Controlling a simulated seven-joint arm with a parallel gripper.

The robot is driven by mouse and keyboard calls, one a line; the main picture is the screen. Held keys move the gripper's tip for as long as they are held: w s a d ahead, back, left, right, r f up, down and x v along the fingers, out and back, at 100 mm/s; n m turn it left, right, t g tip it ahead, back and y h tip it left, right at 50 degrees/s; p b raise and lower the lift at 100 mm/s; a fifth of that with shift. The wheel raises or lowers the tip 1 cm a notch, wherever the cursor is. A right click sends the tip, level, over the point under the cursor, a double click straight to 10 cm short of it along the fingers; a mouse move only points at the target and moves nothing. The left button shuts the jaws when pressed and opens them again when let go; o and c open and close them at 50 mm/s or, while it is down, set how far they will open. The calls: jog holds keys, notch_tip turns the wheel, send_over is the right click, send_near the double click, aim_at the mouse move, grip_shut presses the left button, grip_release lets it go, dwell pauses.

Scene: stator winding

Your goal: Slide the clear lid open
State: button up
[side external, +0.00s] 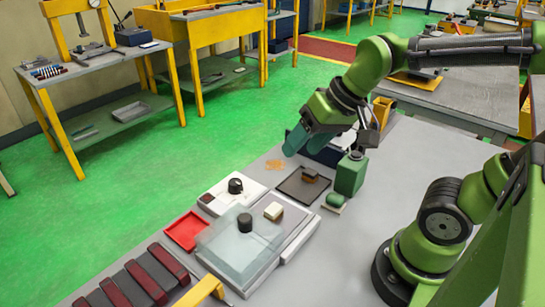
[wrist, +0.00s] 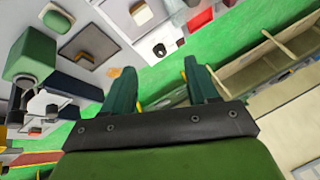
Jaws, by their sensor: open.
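The clear lid (side external: 228,250) is a see-through plate with a black knob (side external: 244,222) on top. In the side view it lies over the left part of a pale box (side external: 290,240) on the grey bench. A cream block (side external: 274,211) sits on the box, to the right of the knob. My gripper (side external: 297,140) is in the air beyond the box, near the bench's far edge, well apart from the lid. Its teal fingers stand apart and hold nothing in the wrist view (wrist: 160,84). The lid is hard to make out in the wrist view.
A smaller white unit with a black knob (side external: 235,186) and a red tray (side external: 187,230) are beside the box. A dark pad (side external: 303,185) and a green device (side external: 350,174) stand toward the right. Dark red bars (side external: 150,275) lie at the front left.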

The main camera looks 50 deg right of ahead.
aim_at(244, 216)
jog(key=shift+w+a+m+g, duration=2)
jog(key=shift+w+a+g, duration=1.7)
jog(key=shift+w+g, duration=1.4)
jog(key=shift+t+y, duration=0.3)
jog(key=shift+t, duration=0.2)
jog(key=x, duration=1.5)
jog(key=shift+w+a+f, duration=0.1)
jog(key=shift+w+f, duration=0.05)
jog(key=shift+w, duration=0.25)
grip_shut()
